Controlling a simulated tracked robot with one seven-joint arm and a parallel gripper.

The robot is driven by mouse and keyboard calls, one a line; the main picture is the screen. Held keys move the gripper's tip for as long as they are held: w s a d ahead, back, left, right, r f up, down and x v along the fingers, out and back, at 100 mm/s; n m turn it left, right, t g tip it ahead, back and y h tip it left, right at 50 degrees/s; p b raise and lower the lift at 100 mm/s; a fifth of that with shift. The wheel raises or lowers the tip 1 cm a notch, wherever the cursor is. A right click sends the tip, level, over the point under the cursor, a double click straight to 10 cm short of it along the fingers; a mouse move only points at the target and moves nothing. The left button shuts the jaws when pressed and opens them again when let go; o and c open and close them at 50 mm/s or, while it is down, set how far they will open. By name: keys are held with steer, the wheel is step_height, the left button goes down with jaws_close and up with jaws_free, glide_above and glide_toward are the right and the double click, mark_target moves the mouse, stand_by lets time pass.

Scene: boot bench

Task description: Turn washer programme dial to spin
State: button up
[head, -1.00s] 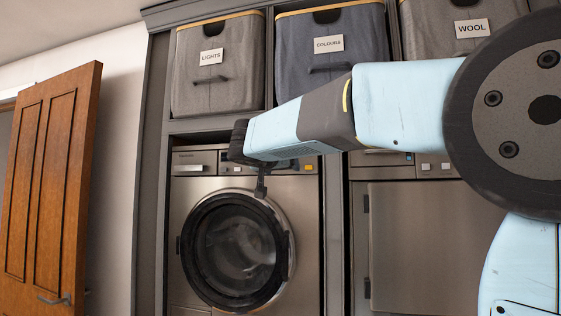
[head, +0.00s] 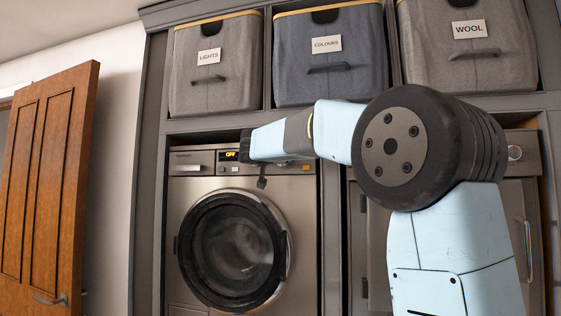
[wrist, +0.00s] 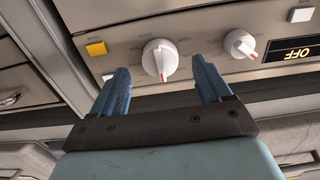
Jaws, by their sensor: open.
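The washer (head: 195,215) stands in the left bay with its round door shut and an "OFF" display (head: 229,155). In the wrist view its panel appears upside down, with two white dials: one near the middle (wrist: 160,58) and one (wrist: 239,45) beside the display (wrist: 290,54). Each has a red mark pointing down in that view. The small lettering around them is unreadable, so I cannot tell which is the programme dial. My gripper (wrist: 160,68) is open and empty, its blue fingers either side of the middle dial in the picture; contact is not clear. My arm hides the dials in the head view.
A yellow button (wrist: 96,48) and a white button (wrist: 107,77) sit beside the middle dial. Fabric bins labelled LIGHTS (head: 217,70), COLOURS (head: 328,60) and WOOL (head: 470,45) fill the shelf above. Another appliance stands right, partly behind my arm. A wooden door (head: 45,190) is at left.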

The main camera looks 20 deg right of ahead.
steer(key=x, duration=0.3)
steer(key=shift+c, duration=0.3)
steer(key=c, duration=1)
steer(key=shift+o, duration=0.2)
